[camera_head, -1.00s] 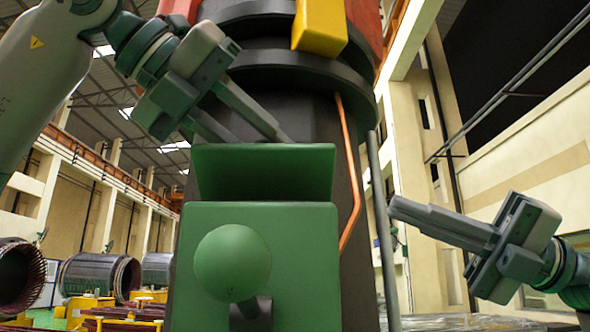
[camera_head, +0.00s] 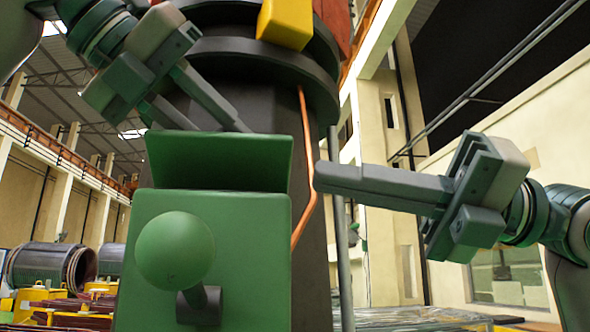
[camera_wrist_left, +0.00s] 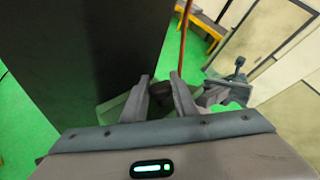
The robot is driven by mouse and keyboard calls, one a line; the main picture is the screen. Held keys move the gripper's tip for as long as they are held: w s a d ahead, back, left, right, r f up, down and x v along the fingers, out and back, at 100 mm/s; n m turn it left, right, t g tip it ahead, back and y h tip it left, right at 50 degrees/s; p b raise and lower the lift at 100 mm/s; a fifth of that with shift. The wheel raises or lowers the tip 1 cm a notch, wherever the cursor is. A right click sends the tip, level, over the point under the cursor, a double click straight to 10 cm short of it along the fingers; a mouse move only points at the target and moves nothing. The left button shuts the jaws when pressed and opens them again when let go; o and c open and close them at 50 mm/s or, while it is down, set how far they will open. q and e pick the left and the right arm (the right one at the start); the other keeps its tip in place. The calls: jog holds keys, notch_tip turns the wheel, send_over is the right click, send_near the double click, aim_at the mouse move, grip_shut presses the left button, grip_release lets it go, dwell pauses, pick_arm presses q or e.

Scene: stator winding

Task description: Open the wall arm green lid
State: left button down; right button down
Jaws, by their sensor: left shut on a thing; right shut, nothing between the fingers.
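The green box (camera_head: 255,265) on the dark column has a round green knob (camera_head: 174,250) on its front. Its green lid (camera_head: 220,162) stands raised and tilted along the top edge. My left gripper (camera_head: 218,128) comes from the upper left, its fingertips partly hidden behind the lid. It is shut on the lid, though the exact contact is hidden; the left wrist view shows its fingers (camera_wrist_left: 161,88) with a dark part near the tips. My right gripper (camera_head: 318,175) is shut and empty, right of the box and apart from it.
The dark column (camera_head: 270,105) rises behind the box, with a yellow block (camera_head: 285,22) above. A thin orange pipe (camera_head: 307,180) and a grey pole (camera_head: 340,240) run down beside it. Open air lies around my right gripper.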

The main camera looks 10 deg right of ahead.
aim_at(236, 151)
pick_arm(q)
jog(key=shift+r, duration=0.1)
pick_arm(e)
jog(key=x, duration=0.9)
jog(key=shift+a+r, duration=0.1)
jog(key=shift+a, duration=0.2)
pick_arm(q)
jog(key=shift+d, duration=0.15)
pick_arm(e)
jog(key=shift+w+d+r+m, duration=0.2)
jog(key=shift+w+r+m, duration=0.2)
jog(key=shift+w+r, duration=0.2)
pick_arm(q)
jog(key=c, duration=1.5)
grip_release()
pick_arm(e)
jog(key=shift+r, duration=0.1)
pick_arm(q)
jog(key=shift+o, duration=0.2)
jog(key=shift+s, duration=0.1)
pick_arm(e)
jog(key=shift+s, duration=0.15)
pick_arm(q)
jog(key=shift+a, duration=0.25)
pick_arm(e)
jog(key=shift+a, duration=0.2)
